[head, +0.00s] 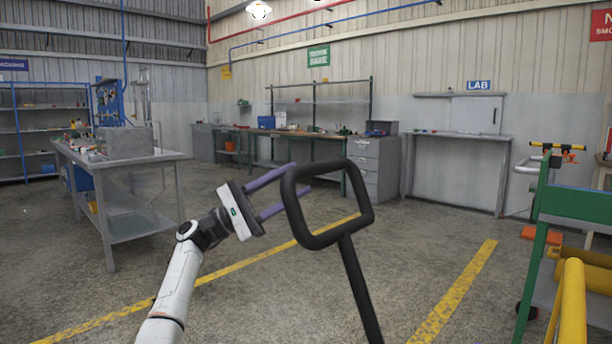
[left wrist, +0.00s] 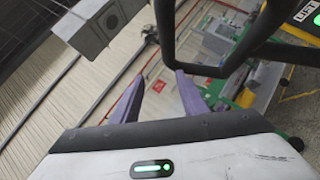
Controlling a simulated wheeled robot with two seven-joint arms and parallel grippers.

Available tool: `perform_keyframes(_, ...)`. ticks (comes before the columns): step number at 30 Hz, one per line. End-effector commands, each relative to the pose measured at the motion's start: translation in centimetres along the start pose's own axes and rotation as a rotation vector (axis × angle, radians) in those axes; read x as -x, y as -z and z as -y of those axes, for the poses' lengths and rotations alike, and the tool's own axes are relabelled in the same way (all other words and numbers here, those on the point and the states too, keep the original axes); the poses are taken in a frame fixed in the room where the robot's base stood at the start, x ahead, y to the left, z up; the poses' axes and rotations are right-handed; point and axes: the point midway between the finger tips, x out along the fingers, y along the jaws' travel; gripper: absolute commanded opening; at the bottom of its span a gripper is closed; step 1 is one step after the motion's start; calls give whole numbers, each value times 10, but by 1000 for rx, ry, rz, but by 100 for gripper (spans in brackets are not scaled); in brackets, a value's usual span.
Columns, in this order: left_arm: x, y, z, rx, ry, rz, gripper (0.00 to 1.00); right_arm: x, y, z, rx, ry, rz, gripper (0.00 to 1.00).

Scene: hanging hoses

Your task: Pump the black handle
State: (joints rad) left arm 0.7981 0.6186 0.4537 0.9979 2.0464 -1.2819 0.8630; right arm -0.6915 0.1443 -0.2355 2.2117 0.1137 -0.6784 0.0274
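The black handle (head: 357,185) is a rounded rectangular loop on a black shaft that runs down to the bottom edge in the head view. My left gripper (head: 289,187) is just left of the loop, its two purple fingers apart and pointing at the loop's left side. In the left wrist view the handle (left wrist: 220,70) is a thick black bar curving just beyond the fingertips of the left gripper (left wrist: 160,78). The space between the fingers looks empty. I cannot tell whether a finger touches the bar. My right gripper is out of view.
A grey metal workbench (head: 135,220) stands at the left. A green cart (head: 575,205) with yellow tubes (head: 572,300) is close at the right. Benches and a grey drawer cabinet (head: 372,165) line the back wall. The floor between is open, with yellow lines (head: 460,285).

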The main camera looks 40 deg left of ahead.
Motion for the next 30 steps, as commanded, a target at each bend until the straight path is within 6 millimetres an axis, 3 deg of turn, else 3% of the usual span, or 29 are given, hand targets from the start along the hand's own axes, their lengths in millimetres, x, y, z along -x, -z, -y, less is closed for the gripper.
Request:
perform_keyframes(4, 29, 0, 0, 0, 1, -1, 40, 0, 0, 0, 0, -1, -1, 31)
perform_keyframes(10, 51, 0, 1, 1, 3, 0, 40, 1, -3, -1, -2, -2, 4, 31)
perform_keyframes(30, 54, 0, 1, 0, 3, 1, 40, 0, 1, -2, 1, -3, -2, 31)
